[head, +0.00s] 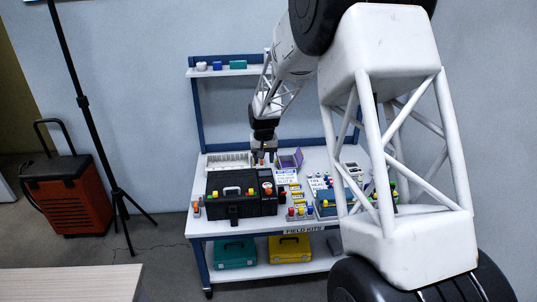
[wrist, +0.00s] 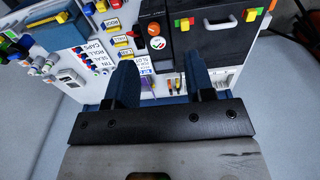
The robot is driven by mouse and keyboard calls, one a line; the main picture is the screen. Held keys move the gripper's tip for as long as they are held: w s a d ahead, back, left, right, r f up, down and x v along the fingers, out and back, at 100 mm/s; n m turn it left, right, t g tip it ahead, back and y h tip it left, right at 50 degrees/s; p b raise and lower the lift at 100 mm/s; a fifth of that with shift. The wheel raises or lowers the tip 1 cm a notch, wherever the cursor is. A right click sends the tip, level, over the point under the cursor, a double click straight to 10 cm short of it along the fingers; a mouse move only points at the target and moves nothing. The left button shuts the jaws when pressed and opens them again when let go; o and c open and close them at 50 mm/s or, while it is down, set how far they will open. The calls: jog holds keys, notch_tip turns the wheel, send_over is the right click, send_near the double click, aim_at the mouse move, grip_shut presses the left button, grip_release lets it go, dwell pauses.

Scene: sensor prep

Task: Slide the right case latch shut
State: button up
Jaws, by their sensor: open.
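The black case (head: 240,205) stands on the workbench, left of centre in the head view, with a pale handle on its front. Its right latch (head: 251,191) is a small red and yellow piece. In the wrist view the case (wrist: 215,45) is at the upper right, seen from the opposite side, and the right latch appears as the coloured piece (wrist: 183,22) at its top left. I cannot tell the latch's exact position. My gripper (head: 262,157) is above the back of the bench, behind the case. In the wrist view its blue fingers (wrist: 161,68) are apart, with nothing between them.
Label cards (head: 288,178), a purple box (head: 290,160) and a pale rack (head: 229,162) crowd the bench. Teal (head: 234,254) and yellow (head: 289,249) boxes sit on the lower shelf.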

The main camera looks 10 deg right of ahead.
jog(key=s+d+r, duration=0.1)
jog(key=s+r, duration=0.3)
jog(key=shift+s+d+r, duration=0.15)
jog(key=shift+r, duration=0.05)
dwell(0.5)
send_over(251, 191)
jog(key=shift+g, duration=0.3)
notch_tip(251, 191, down, 19)
jog(key=shift+f, duration=0.1)
jog(key=shift+w, duration=0.2)
jog(key=shift+f, duration=0.15)
jog(key=shift+f, duration=3.8)
grip_shut()
